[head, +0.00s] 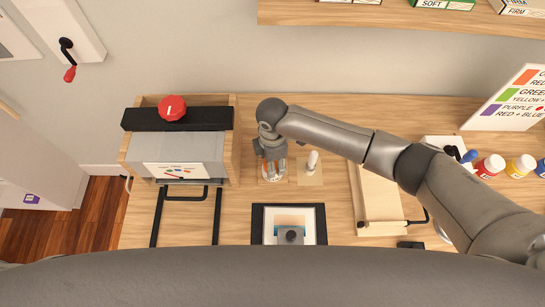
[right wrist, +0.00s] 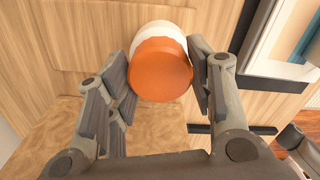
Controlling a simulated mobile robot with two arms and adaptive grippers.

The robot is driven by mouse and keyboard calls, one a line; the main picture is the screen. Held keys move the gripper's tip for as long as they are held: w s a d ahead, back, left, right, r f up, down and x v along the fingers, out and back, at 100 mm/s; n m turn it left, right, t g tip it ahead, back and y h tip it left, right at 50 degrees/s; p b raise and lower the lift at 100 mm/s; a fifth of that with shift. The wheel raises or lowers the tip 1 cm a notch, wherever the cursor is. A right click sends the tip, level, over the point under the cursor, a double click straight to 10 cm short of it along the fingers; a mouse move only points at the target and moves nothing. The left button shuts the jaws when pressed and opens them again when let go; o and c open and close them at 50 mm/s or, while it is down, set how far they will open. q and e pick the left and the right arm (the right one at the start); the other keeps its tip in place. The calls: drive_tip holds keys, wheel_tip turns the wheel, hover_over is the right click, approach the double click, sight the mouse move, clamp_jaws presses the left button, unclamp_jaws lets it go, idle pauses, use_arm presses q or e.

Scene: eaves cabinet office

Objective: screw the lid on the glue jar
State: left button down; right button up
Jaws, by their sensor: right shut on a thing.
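The right gripper (head: 271,153) reaches down over the worktop and is shut on the round orange lid (right wrist: 160,78), with one finger on either side of it. The white glue jar (right wrist: 157,32) shows just beyond the lid in the right wrist view. The lid appears seated at the jar's mouth, but I cannot tell whether its thread is engaged. In the head view the gripper mostly hides the jar and lid, which stand on a small square pad (head: 264,181).
Right of the jar, a small white upright item (head: 312,160) stands on a tan square (head: 310,178). A grey press with a red knob (head: 172,107) stands to the left. A framed picture (head: 257,228) lies in front. Paint jars (head: 490,166) stand at far right.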

drive_tip(key=shift+s+m+p, duration=0.1)
drive_tip(key=shift+m+p, duration=0.5)
drive_tip(key=shift+m, duration=0.6)
use_arm(q)
wheel_tip(320, 180, up, 2)
use_arm(e)
drive_tip(key=shift+f+m, duration=0.1)
drive_tip(key=shift+m, duration=0.2)
use_arm(q)
drive_tip(key=shift+r, duration=0.1)
use_arm(e)
drive_tip(key=m+p, duration=0.3)
drive_tip(key=shift+r, duration=0.25)
drive_tip(key=shift+m+p, duration=0.35)
drive_tip(key=shift+m, duration=0.55)
drive_tip(key=shift+f+m, duration=0.3)
drive_tip(key=shift+m, duration=0.8)
use_arm(q)
wheel_tip(320, 180, up, 3)
drive_tip(key=shift+r, duration=0.15)
use_arm(e)
drive_tip(key=shift+m, duration=0.5)
